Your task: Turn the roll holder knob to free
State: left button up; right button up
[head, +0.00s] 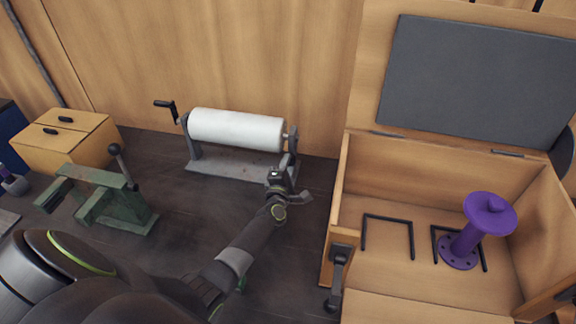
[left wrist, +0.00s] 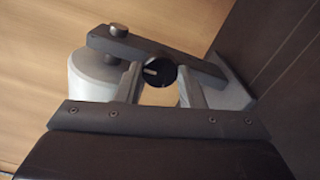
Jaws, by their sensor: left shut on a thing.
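The roll holder (head: 222,167) is a grey stand with a white roll (head: 236,130) across it and a black crank at its left end. My left gripper (head: 287,170) is at the holder's right end. In the left wrist view, my left gripper (left wrist: 161,84) has its two fingers on either side of a round black knob (left wrist: 160,71) with a pale pointer mark, and is shut on it. The white roll (left wrist: 92,86) shows behind to the left. In the head view the knob is hidden by my gripper. My right gripper is not in view.
An open wooden box (head: 336,210) stands on the right, with a purple flanged pipe (head: 468,240) and black brackets inside. A green vise-like tool (head: 105,197) and a small wooden drawer unit (head: 62,143) are on the left. A wooden wall stands behind the holder.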

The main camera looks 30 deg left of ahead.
pick_arm(q)
jog(key=shift+f, duration=0.1)
dwell(0.4)
jog(key=o, duration=1)
jog(key=v, duration=1.7)
jog(key=shift+s+b, duration=0.25)
jog(key=shift+b, duration=0.2)
